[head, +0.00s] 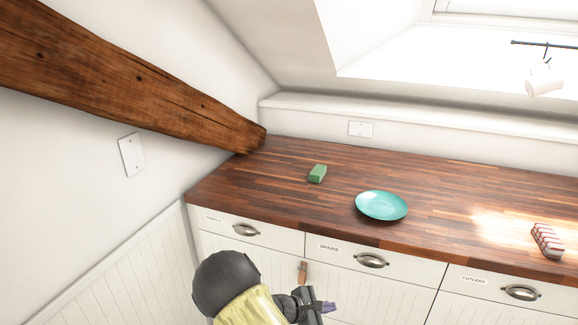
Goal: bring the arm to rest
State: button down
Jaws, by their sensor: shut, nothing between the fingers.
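My arm reaches up from the bottom edge of the head view, in front of the white cabinet fronts. My gripper (326,307) is at the lower middle, below the counter's front edge, and points to the right. It is shut and empty. The fingers are small and partly hidden by the wrist. It is apart from the things on the counter.
Drawers with metal handles (372,260) are close to my arm. A thick beam (130,85) slopes down at left. A white mug (544,80) hangs upper right.

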jog(key=s+d+r+m+g+y, duration=0.2)
jog(key=s+r+m+y, duration=0.3)
jog(key=s+r+m, duration=0.4)
jog(key=s+d+r+m+g+y, duration=0.1)
jog(key=s+d+r+m+y, duration=0.2)
jog(key=s+r+m+y, duration=0.55)
notch_tip(320, 180, up, 14)
jog(key=s+h+p, duration=0.2)
jog(key=p, duration=1.3)
jog(key=shift+s+a+m+h+p, duration=0.3)
jog(key=shift+s+m+h, duration=0.05)
jog(key=shift+m, duration=0.1)
jog(key=shift+w+f, duration=0.1)
jog(key=shift+f, duration=0.1)
jog(key=shift+s, duration=0.2)
